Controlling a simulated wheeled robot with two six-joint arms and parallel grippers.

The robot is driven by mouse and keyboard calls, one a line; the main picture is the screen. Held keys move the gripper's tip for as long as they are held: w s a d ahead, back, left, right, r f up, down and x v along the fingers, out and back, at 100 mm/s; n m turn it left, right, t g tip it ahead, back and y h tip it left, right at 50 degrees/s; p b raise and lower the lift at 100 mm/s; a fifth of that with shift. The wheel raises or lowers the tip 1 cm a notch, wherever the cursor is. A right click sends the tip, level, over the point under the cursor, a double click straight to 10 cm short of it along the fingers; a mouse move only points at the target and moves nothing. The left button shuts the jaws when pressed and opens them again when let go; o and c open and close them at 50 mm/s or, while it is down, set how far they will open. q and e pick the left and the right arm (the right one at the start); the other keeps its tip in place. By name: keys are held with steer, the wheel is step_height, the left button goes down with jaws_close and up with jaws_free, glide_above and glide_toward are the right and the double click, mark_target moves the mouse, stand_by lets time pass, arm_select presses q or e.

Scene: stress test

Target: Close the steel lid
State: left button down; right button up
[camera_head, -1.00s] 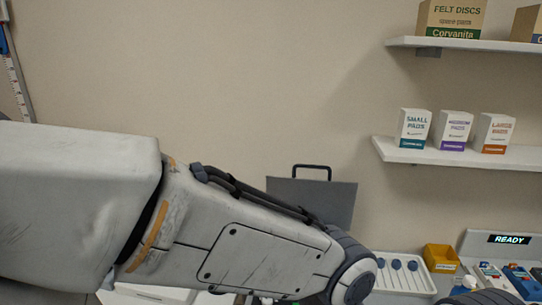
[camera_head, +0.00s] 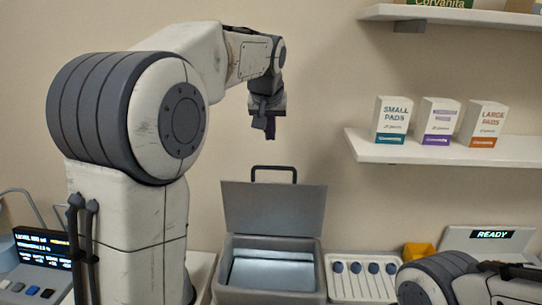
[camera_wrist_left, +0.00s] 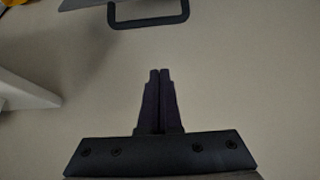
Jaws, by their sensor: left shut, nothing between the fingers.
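The steel lid (camera_head: 274,208) is a grey flat panel standing upright, open, at the back of a grey box (camera_head: 229,291). A dark handle (camera_head: 274,172) rises from the lid's top edge. The box interior shows pale and shiny. My left gripper (camera_head: 270,137) points down above the lid, apart from the handle, with its fingers together and empty. In the left wrist view the shut fingers (camera_wrist_left: 159,76) point towards the handle (camera_wrist_left: 149,20), with a gap between, and a bit of the lid shows at the top. My right gripper is out of view; only part of the right arm shows.
A white tray (camera_head: 358,295) with several blue-topped items stands right of the box, with a yellow bin (camera_head: 419,252) behind. A shelf (camera_head: 440,150) with white cartons juts out at right. A device with a READY screen (camera_head: 492,235) stands at far right, another panel (camera_head: 42,252) at left.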

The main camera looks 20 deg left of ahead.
arm_select(q)
steer(key=p+x, duration=0.1)
steer(key=x, duration=0.6)
steer(key=shift+w+f+p, duration=0.1)
steer(key=shift+f+p, duration=0.15)
steer(key=shift+p, duration=0.15)
steer(key=shift+s+d+f+p, duration=0.1)
steer(key=shift+s+d+f, duration=0.1)
steer(key=shift+s, duration=0.45)
steer(key=shift+s+d+f+p, duration=0.1)
steer(key=shift+s+d+p, duration=0.1)
steer(key=shift+s, duration=0.45)
steer(key=shift+s+d+f+p, duration=0.1)
steer(key=shift+s+d+f, duration=0.05)
steer(key=shift+s, duration=0.5)
